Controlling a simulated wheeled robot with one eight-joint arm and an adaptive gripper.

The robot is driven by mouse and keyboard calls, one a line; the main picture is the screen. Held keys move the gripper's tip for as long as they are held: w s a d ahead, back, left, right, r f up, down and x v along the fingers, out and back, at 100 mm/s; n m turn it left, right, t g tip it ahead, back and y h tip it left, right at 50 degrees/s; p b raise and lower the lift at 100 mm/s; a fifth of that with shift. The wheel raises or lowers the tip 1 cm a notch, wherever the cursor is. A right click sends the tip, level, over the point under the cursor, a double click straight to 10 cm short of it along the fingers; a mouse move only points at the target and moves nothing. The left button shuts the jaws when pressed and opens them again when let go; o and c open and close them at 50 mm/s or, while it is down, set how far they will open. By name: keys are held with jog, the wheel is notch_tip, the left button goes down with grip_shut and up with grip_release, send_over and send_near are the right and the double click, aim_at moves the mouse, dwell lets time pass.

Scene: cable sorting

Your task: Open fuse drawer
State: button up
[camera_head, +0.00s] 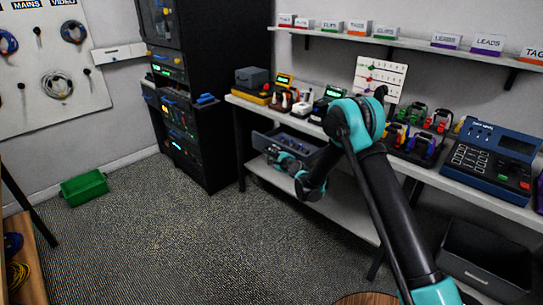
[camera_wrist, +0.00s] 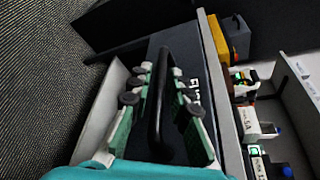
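The fuse drawer (camera_head: 262,143) is a dark unit under the left part of the workbench. In the wrist view its dark front (camera_wrist: 180,45) carries a partly hidden white label. A long black bar handle (camera_wrist: 160,95) stands out from that front. My gripper (camera_wrist: 162,70) has its two green fingers on either side of the handle, with visible gaps. It is open, and I see no firm contact. In the head view my gripper (camera_head: 283,158) is at the drawer, partly hidden by my arm. I cannot tell how far the drawer is out.
The workbench (camera_head: 243,98) above holds several small devices and a blue tester (camera_head: 492,153). A black rack (camera_head: 212,60) stands to the left. A green bin (camera_head: 84,188) is on the floor, and a dark bin (camera_head: 485,262) is at lower right. The carpet (camera_head: 170,240) in front is clear.

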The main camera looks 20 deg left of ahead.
jog(key=v, duration=1.2)
jog(key=s+d+r+n+g+h, duration=0.1)
jog(key=s+d+r+n+h, duration=0.25)
jog(key=d, duration=0.85)
jog(key=s+d+r+n+g+h, duration=0.1)
jog(key=s+d+r+n+h, duration=0.3)
jog(key=d, duration=0.8)
jog(key=s+d+f+n+g+h, duration=0.1)
jog(key=s+d+n+g+h, duration=0.1)
jog(key=s+d, duration=1)
jog(key=s+d+f+n+g+h, duration=0.2)
jog(key=s+d+n, duration=0.3)
jog(key=s+d, duration=0.8)
jog(key=shift+s+d+f, duration=0.2)
jog(key=shift+d, duration=0.15)
